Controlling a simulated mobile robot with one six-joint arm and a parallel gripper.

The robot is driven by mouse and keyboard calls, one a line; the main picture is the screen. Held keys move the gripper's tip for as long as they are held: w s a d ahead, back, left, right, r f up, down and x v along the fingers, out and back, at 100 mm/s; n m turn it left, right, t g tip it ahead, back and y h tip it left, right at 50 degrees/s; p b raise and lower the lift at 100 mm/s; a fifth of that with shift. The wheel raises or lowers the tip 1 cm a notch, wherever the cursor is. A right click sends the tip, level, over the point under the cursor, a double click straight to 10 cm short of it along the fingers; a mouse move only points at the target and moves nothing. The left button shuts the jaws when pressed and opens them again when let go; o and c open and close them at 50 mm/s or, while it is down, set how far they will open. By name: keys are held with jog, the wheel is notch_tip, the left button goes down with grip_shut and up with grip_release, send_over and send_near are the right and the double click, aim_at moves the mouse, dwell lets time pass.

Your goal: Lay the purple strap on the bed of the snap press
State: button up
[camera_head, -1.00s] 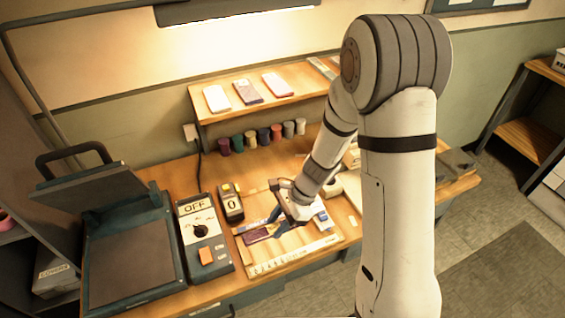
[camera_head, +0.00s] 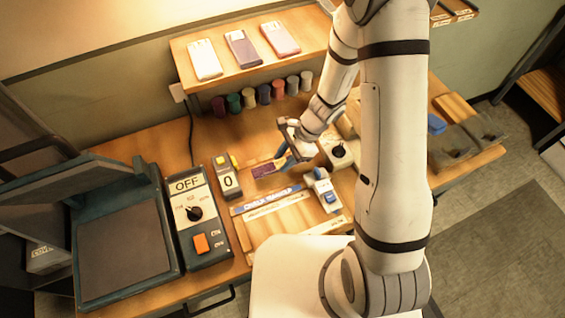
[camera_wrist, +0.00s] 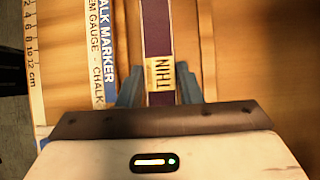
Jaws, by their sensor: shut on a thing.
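The purple strap (camera_wrist: 157,30) runs up the middle of the wrist view, with a cream tag reading THIN. My gripper (camera_wrist: 158,88) is shut on it, a blue finger on each side. In the head view the strap (camera_head: 268,169) sticks out to the left of my gripper (camera_head: 287,153), above the wooden table; its far end is out of the wrist view. A large press (camera_head: 125,235) with a raised lid and a flat dark bed stands at the left, its bed bare. A small white and blue device (camera_head: 323,187) stands right of the strap. I cannot tell which is the snap press.
A chalk marker gauge (camera_head: 266,200) lies in front. Several spools (camera_head: 264,94) line the back under a shelf (camera_head: 185,53). A black-knobbed device (camera_head: 339,152) stands close right.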

jog(key=shift+s+f, duration=0.2)
jog(key=shift+f, duration=1.95)
jog(key=shift+f, duration=0.15)
jog(key=shift+f, duration=0.1)
jog(key=o, duration=1)
